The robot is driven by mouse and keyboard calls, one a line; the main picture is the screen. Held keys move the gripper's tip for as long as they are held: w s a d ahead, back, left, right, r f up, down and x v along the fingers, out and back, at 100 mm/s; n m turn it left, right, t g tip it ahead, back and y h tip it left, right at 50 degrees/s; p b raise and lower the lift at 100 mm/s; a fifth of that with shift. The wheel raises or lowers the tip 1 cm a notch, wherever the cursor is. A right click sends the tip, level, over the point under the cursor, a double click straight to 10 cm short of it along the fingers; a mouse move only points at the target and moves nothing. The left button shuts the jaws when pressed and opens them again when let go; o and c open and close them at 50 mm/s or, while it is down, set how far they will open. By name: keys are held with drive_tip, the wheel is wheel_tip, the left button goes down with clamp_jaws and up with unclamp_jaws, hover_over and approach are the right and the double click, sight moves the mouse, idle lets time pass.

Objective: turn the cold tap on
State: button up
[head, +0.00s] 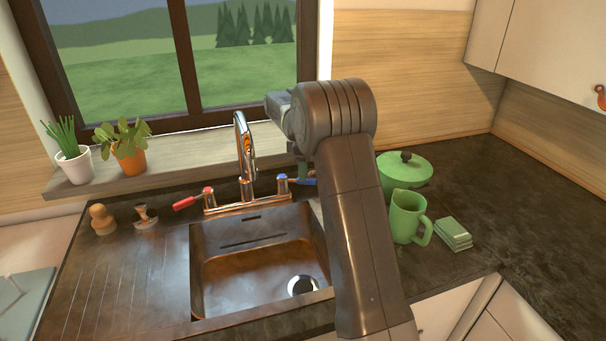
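The cold tap (282,184) is the blue-marked one at the right end of the copper-coloured tap base. Its blue lever (305,181) points right and runs partly behind my arm. The hot tap (207,192) has a red lever (186,203) pointing left. The tall curved spout (244,150) stands between them. My arm reaches up from the front, and my gripper (302,170) hangs beside the blue lever, just above or behind it. The arm hides most of the gripper, so its fingers and any contact with the lever are unclear.
The sink basin (255,265) looks empty of objects. A green pot (405,170), a green jug (407,216) and a green folded cloth or sponge stack (453,234) sit right of my arm. Two plants (128,150) stand on the sill. Wooden items (102,219) sit left of the sink.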

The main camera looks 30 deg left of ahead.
drive_tip(key=shift+f, duration=1.15)
clamp_jaws()
